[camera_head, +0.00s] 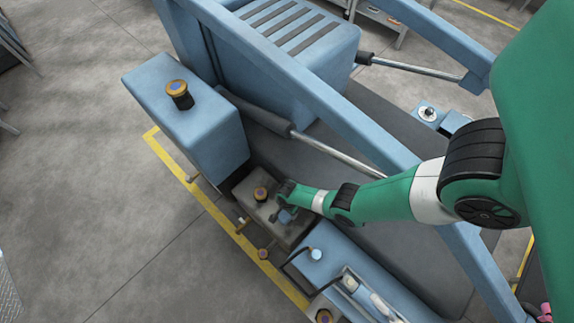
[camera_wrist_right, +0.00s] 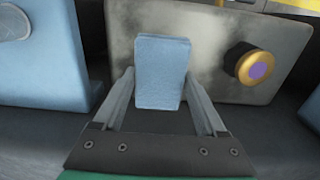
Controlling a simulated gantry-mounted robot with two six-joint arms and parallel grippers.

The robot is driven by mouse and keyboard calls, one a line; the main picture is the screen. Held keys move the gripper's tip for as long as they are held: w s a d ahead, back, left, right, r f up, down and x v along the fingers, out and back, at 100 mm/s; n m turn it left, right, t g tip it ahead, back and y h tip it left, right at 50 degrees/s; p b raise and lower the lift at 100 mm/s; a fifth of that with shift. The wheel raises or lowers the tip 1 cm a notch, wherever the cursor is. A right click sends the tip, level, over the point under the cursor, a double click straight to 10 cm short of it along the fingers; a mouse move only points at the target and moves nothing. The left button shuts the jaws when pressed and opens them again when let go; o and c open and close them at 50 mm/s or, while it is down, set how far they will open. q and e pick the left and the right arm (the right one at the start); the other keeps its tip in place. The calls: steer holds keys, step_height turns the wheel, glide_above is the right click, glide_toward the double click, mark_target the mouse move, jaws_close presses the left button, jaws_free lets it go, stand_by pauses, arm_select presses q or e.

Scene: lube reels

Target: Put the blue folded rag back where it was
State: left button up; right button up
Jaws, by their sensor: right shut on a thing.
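The blue folded rag (camera_wrist_right: 161,72) is a small light-blue block held between the two fingers of my right gripper (camera_wrist_right: 160,90) in the right wrist view. In the head view the right gripper (camera_head: 284,200) is over the worn grey box, and the rag (camera_head: 286,216) shows as a small blue patch beneath it. In the wrist view the rag stands in front of the box face and hides part of it. I cannot tell whether the rag touches the box. My left gripper is not in view.
The grey box (camera_head: 262,215) has a yellow-ringed cap with a purple centre (camera_wrist_right: 258,67). A blue block with a similar cap (camera_head: 178,90) stands at upper left. A blue tray (camera_head: 335,262) lies at lower right. A blue beam and a piston rod (camera_head: 340,155) pass close to my right arm.

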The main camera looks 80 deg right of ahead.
mark_target(287, 215)
steer(key=shift+f+b, duration=2.6)
steer(key=shift+f, duration=1.05)
steer(key=o, duration=1.1)
steer(key=shift+r, duration=0.1)
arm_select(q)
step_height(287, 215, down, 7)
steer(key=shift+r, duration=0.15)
arm_select(e)
steer(key=shift+o, duration=0.2)
steer(key=shift+r, duration=0.1)
step_height(287, 215, up, 12)
steer(key=p, duration=1.2)
steer(key=shift+d+r, duration=0.1)
steer(key=shift+r, duration=0.1)
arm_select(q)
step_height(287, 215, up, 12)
arm_select(e)
steer(key=shift+f, duration=0.1)
